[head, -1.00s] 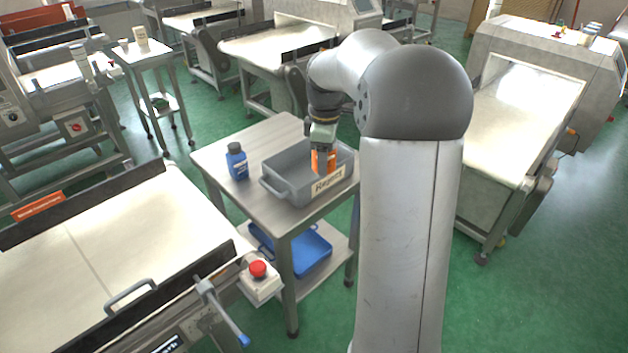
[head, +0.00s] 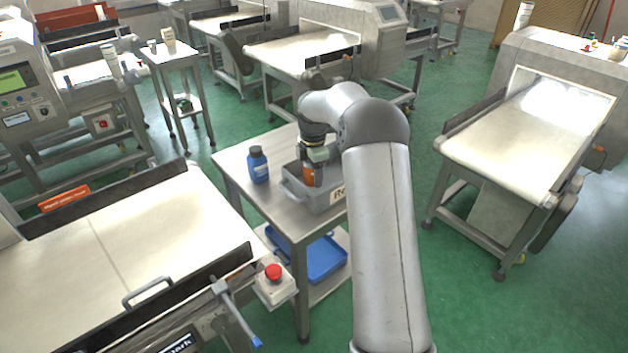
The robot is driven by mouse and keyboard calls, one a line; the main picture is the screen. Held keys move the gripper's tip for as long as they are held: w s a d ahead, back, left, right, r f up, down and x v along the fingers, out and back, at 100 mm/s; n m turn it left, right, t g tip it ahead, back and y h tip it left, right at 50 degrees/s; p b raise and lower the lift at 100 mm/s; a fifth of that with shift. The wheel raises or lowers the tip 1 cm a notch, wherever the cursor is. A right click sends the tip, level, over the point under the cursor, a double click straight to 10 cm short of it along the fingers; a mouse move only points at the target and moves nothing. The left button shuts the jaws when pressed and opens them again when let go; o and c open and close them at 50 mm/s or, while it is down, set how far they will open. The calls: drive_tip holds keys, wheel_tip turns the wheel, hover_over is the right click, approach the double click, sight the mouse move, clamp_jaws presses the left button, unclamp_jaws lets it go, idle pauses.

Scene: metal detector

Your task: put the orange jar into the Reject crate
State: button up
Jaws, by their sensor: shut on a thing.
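The grey Reject crate (head: 295,189) stands on a steel side table, its label (head: 338,193) partly hidden by my arm. My gripper (head: 311,176) points down over the left part of the crate and is shut on the orange jar (head: 308,177). Only part of the jar shows between the fingers. The jar appears to be inside the crate's outline; whether it touches the floor of the crate I cannot tell. My arm hides the right side of the crate.
A blue tray (head: 322,260) lies on the shelf below. A conveyor with a red button (head: 273,271) is at the front left; another conveyor (head: 520,135) is at right.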

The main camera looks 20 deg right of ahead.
sight(314, 191)
drive_tip(key=shift+w+d+f, duration=0.3)
drive_tip(key=shift+w+f, duration=0.3)
drive_tip(key=shift+f, duration=1.7)
drive_tip(key=shift+f, duration=0.2)
drive_tip(key=o, duration=1)
drive_tip(key=shift+o, duration=0.2)
wheel_tip(314, 191, up, 12)
drive_tip(key=shift+r, duration=0.25)
